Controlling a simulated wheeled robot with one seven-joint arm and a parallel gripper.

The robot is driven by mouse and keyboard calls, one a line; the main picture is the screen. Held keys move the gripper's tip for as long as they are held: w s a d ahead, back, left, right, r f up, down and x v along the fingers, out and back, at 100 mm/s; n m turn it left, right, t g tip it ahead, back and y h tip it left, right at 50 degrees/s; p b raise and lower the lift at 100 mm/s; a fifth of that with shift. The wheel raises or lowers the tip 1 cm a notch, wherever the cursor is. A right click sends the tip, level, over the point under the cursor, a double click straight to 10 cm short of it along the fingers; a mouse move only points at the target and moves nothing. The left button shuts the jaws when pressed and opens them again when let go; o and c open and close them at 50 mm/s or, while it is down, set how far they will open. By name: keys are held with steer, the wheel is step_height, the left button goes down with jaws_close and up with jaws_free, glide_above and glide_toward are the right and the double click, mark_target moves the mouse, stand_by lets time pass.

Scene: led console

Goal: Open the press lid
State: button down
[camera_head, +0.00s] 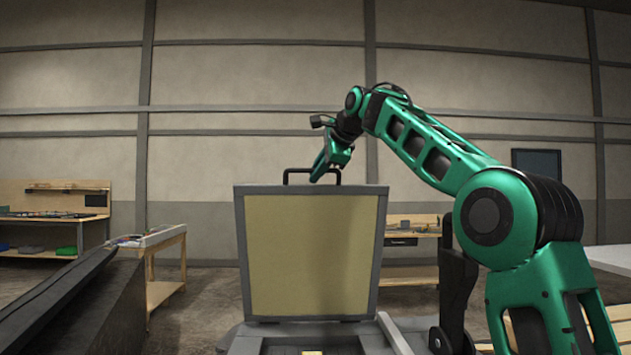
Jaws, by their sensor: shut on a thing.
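The press lid (311,256) stands raised, close to upright, in the middle of the view. It has a grey frame around a tan panel that faces me. A black bar handle (296,171) sits on its top edge. My gripper (323,174) reaches down from the upper right and is shut on this handle. The fingertips are partly hidden at the handle. The press base (255,342) shows below the lid at the bottom edge, with a small yellow part (312,352) in it.
A dark sloped surface (75,300) lies at the left front. Wooden workbenches (55,200) stand at the far left, and another bench (410,240) stands behind the lid on the right. A pale table top (610,258) is at the right edge.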

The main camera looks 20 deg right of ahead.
steer(key=shift+w+a, duration=0.15)
steer(key=shift+a, duration=0.1)
steer(key=c, duration=1.8)
jaws_free()
steer(key=shift+f, duration=0.1)
steer(key=shift+d, duration=0.1)
steer(key=v, duration=1.1)
steer(key=shift+r, duration=0.25)
steer(key=shift+w, duration=0.1)
